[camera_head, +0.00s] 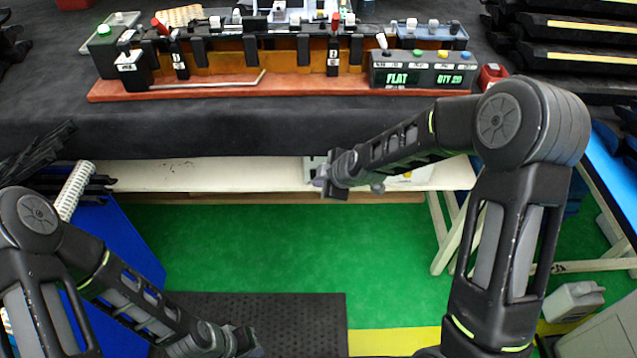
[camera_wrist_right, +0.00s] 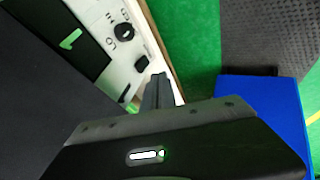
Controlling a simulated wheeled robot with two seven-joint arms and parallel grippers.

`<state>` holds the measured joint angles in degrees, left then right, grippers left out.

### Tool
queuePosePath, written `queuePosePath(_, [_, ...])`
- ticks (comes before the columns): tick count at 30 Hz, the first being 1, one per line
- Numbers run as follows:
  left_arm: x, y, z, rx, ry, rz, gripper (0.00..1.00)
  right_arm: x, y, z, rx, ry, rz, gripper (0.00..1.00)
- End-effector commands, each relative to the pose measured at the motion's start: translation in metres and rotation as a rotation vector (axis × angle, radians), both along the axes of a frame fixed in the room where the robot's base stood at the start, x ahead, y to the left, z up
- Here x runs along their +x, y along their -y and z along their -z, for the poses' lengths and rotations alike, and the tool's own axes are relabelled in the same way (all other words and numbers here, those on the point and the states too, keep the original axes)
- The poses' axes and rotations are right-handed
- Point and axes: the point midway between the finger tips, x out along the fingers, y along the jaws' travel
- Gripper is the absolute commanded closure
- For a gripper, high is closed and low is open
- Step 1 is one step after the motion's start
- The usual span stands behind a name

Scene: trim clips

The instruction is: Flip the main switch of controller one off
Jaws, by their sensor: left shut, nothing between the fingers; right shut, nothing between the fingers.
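In the right wrist view a white controller panel (camera_wrist_right: 110,62) carries a dark display with a green "1" (camera_wrist_right: 70,40). A round black knob (camera_wrist_right: 124,31) sits by "HI" and "LO" marks, and a small black switch (camera_wrist_right: 141,63) is below it near the panel's edge. I cannot tell the switch's position. My right gripper (camera_wrist_right: 157,78) is shut and empty, its fingertips close to that switch; contact is unclear. In the head view the right gripper (camera_head: 326,181) is over the low shelf, hiding much of a pale box (camera_head: 310,167). My left gripper (camera_head: 250,343) is shut and empty, low down.
The low white shelf (camera_head: 210,176) lies under the dark table (camera_head: 200,134). On the table stand a clip fixture (camera_head: 285,88) and a display box reading "FLAT" (camera_head: 420,68). Green floor (camera_head: 260,245) and a black mat (camera_head: 290,315) lie in front; a blue panel (camera_head: 120,235) stands left.

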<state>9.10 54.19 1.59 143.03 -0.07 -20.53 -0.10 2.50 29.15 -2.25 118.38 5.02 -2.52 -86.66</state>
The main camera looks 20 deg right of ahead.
Motion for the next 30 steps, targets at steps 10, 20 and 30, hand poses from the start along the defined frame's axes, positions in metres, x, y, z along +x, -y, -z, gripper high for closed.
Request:
queuePosePath(10, [0.001,0.0,-0.003,0.0,0.001,0.001,1.0,-0.033,0.015,-0.051,0.001,-0.002,0.002,1.0])
queuePosePath(20, [0.001,0.0,-0.004,0.0,0.001,0.0,1.0,-0.043,0.019,-0.064,0.001,-0.006,0.001,1.0])
queuePosePath(30, [0.001,0.0,-0.005,0.0,0.001,0.0,1.0,-0.043,0.025,-0.064,0.001,-0.008,0.014,1.0])
